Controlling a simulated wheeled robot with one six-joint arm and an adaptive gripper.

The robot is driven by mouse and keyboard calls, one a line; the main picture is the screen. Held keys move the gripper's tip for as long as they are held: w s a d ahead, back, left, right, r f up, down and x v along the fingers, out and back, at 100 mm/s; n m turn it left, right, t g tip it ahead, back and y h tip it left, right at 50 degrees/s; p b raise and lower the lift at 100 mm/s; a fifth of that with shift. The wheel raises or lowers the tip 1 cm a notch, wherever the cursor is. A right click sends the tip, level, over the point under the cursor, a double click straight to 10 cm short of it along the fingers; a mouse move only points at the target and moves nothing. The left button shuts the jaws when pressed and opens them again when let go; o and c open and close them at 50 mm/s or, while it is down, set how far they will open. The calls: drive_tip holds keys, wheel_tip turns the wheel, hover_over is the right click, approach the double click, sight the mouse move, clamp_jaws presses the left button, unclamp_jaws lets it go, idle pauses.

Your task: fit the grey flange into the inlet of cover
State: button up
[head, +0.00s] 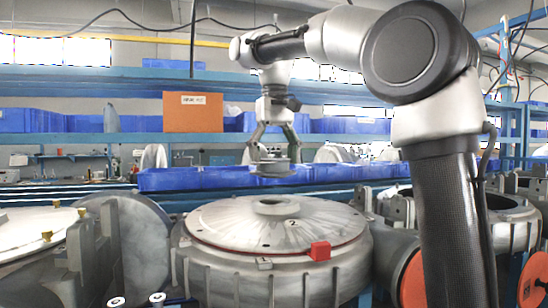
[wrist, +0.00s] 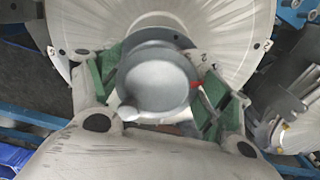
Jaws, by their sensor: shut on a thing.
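My gripper (head: 273,146) is shut on the grey flange (head: 273,168), a round ring-like part. In the head view it holds the flange upright in the air, above the cover (head: 290,230). The cover is a pale, low cone with its round inlet (head: 272,203) at the top, and the flange is apart from it. In the wrist view the flange (wrist: 158,80) sits between the green finger pads and shows a small red mark on its right rim. There it hides the inlet and the middle of the cover (wrist: 240,25).
A red block (head: 320,251) sits at the cover's front right rim. Other housings (head: 30,240) stand left, with a round grey disc (head: 140,240), and more stand right with orange discs (head: 413,280). Blue bins (head: 210,178) and a cardboard box (head: 193,112) are behind.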

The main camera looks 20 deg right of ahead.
sight(276, 177)
drive_tip(key=shift+s+m, duration=0.45)
drive_tip(key=shift+m, duration=0.75)
drive_tip(key=shift+f, duration=2.5)
drive_tip(key=shift+f, duration=0.9)
drive_tip(key=o, duration=1.9)
wheel_tip(276, 177, up, 12)
